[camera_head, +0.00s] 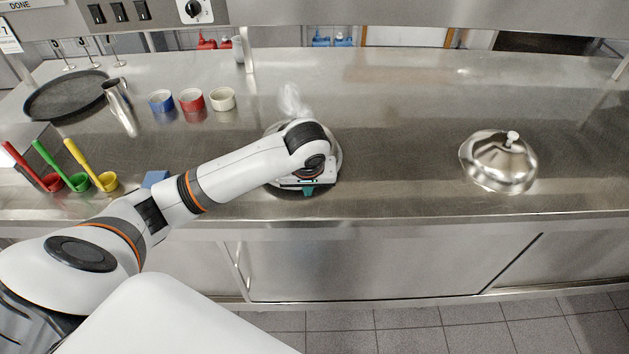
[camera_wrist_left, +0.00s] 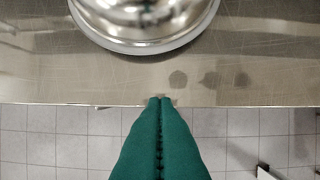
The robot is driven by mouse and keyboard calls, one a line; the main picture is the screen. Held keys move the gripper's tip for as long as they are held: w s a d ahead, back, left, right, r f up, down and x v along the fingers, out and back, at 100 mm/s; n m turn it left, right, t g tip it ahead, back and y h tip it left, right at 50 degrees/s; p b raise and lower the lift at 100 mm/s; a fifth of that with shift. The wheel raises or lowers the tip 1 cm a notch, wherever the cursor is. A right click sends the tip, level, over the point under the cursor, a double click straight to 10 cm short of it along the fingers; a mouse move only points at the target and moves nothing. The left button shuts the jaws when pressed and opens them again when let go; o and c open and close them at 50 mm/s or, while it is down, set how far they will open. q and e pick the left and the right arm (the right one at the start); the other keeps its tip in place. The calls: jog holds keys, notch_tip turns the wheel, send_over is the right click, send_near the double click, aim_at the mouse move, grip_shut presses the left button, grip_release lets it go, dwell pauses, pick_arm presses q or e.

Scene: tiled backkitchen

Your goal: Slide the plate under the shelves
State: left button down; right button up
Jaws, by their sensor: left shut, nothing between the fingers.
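A plate (camera_wrist_left: 192,39) with a shiny metal dome (camera_wrist_left: 140,14) on it sits on the steel counter near the front edge. In the head view its rim (camera_head: 335,170) shows around my left wrist, which hides most of it. My left gripper (camera_head: 308,190) is at the front side of the plate, with its teal fingers pointing down. In the left wrist view its fingertips (camera_wrist_left: 160,99) are together and empty, with a visible gap to the plate's rim. The shelf structure (camera_head: 400,12) runs along the top of the head view. My right gripper is not in view.
Another metal dome (camera_head: 500,162) stands at the right. Blue, red and cream cups (camera_head: 192,100), a metal shaker (camera_head: 120,106), a dark round tray (camera_head: 68,95) and coloured ladles (camera_head: 75,165) stand at the left. A thin post (camera_head: 247,52) stands behind the plate.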

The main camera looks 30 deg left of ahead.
aim_at(308, 199)
pick_arm(q)
jog(key=p+x, duration=0.1)
jog(key=x, duration=0.7)
jog(key=shift+f, duration=0.25)
jog(key=w+a, duration=0.1)
jog(key=w+p, duration=0.1)
jog(key=shift+w+a+f, duration=0.3)
jog(key=shift+w+a, duration=0.05)
jog(key=shift+a, duration=0.05)
jog(key=shift+w+a+f, duration=0.1)
jog(key=shift+w+a, duration=0.2)
jog(key=shift+w, duration=0.25)
jog(key=shift+s, duration=0.1)
